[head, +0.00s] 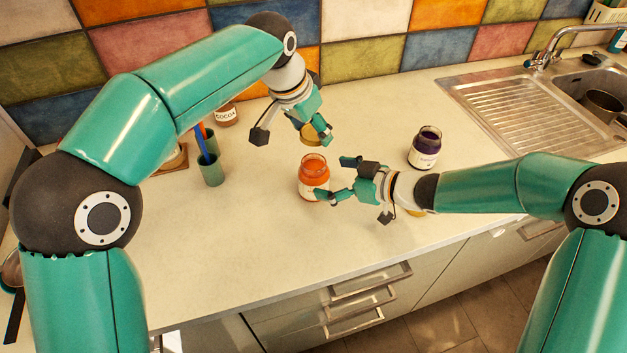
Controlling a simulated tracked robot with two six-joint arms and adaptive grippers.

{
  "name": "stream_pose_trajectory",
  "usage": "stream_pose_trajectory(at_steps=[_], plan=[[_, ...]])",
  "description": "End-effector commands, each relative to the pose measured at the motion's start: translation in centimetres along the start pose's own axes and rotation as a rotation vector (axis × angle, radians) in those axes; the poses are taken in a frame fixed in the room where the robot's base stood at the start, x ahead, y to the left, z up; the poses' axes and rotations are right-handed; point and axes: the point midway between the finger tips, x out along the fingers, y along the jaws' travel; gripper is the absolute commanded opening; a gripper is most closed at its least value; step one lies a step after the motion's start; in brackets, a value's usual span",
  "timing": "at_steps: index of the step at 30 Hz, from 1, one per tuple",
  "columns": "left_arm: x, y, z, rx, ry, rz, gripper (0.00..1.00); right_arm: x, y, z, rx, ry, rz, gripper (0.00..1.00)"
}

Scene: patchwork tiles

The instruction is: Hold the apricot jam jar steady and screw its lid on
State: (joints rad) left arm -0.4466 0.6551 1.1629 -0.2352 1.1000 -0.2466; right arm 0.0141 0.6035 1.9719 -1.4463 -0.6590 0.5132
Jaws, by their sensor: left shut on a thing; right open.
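The apricot jam jar (313,173), orange with a pale label, stands upright and open on the counter. My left gripper (316,132) is above the jar, shut on a gold lid (309,135). The lid looks tilted and is apart from the jar's rim. My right gripper (335,178) is open at the jar's right side, one finger behind and to the right, the other in front of the jar's lower part. I cannot tell whether that front finger touches the jar.
A dark purple jar (425,149) stands open at the right. A yellowish thing (415,212) is mostly hidden under my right arm. A green cup (211,171) with utensils and a cocoa jar (226,114) are at the left. The sink (590,85) is at the back right.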

Motion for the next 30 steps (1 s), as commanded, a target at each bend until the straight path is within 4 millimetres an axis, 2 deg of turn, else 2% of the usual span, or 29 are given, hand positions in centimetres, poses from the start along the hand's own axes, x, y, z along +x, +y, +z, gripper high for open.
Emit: stream_pose_trajectory(at_steps=[3,9,13,22,23,30], plan=[[0.0,0.0,0.0,0.000,0.000,0.000,0.52,2.2,-0.1,0.0,-0.001,-0.001,-0.003,1.00],[0.0,0.0,0.0,0.000,0.000,0.000,0.52,4.5,0.0,0.0,0.000,0.000,0.000,1.00],[0.0,0.0,0.0,0.000,0.000,0.000,0.52,5.2,0.0,0.0,0.000,-0.001,0.001,1.00],[0.0,0.0,0.0,0.000,0.000,0.000,0.52,5.3,0.1,0.0,0.000,0.000,0.002,1.00],[0.0,0.0,0.0,0.000,0.000,0.000,0.52,5.3,0.1,0.0,0.000,0.000,0.002,0.98],[0.0,0.0,0.0,0.001,0.000,0.000,0.52,5.3,0.1,0.0,0.000,0.000,0.002,0.58]])
